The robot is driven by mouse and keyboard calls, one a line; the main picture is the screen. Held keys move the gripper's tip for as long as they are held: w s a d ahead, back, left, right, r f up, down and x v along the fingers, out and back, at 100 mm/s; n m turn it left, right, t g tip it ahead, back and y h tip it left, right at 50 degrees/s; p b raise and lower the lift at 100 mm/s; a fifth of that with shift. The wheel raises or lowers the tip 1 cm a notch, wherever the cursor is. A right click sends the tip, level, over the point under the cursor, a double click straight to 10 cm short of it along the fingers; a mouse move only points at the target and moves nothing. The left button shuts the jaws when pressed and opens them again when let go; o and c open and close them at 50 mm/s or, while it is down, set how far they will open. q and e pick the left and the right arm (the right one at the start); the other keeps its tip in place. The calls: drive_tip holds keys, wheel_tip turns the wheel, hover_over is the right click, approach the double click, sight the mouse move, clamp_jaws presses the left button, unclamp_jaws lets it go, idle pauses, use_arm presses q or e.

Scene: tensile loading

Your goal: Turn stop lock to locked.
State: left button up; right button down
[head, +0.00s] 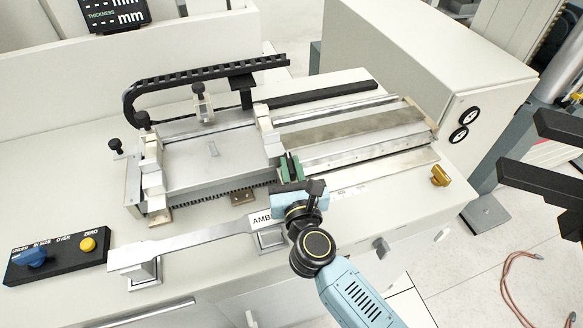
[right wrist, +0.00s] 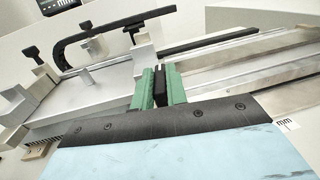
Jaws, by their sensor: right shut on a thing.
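My right gripper (head: 291,167) reaches from the front onto the measuring fixture (head: 205,160), at the right side of its silver carriage. Its green fingers are shut on a narrow black piece, which shows between them in the right wrist view (right wrist: 160,86). This black piece appears to be the stop lock; its lower part is hidden by the gripper. I cannot read whether it stands at locked. The fingers also show in the right wrist view, just above my black and light-blue gripper body.
A dog-bone metal specimen (head: 195,243) lies across two supports at the front of the bench. A black panel with a blue knob (head: 36,257) and yellow button (head: 88,244) is at left. A yellow knob (head: 440,176) sits at the right end. A black cable chain (head: 205,75) runs behind.

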drive_tip(key=c, duration=1.4)
unclamp_jaws()
drive_tip(key=s+d+b, duration=0.2)
drive_tip(key=s, duration=1.1)
drive_tip(key=shift+s+d, duration=0.15)
drive_tip(key=shift+d, duration=0.05)
